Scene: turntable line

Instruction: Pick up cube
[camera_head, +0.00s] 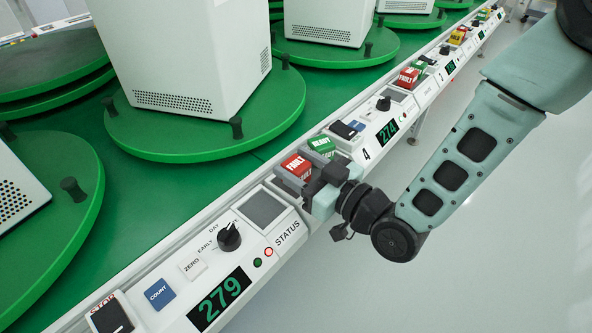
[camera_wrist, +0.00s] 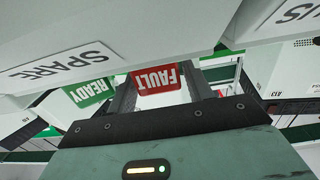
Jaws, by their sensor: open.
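A red cube marked FAULT (camera_head: 296,165) sits in the row of fittings on the white console rail, partly covered by my gripper in the head view. It also shows upside down in the wrist view (camera_wrist: 156,76), between the two dark fingers. My gripper (camera_head: 309,176) is open around the red cube; whether the fingers touch it I cannot tell. In the wrist view, my gripper (camera_wrist: 156,92) shows a finger on each side of the red face. A green cube marked READY (camera_head: 321,146) stands right beside the red one, and in the wrist view (camera_wrist: 89,90) it lies left of the fingers.
The white console rail (camera_head: 285,223) carries a black knob (camera_head: 229,237), a blue COUNT button (camera_head: 159,294) and a display reading 279 (camera_head: 220,298). Green turntables (camera_head: 180,130) with white machines stand behind it. The grey floor (camera_head: 400,290) at right is clear.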

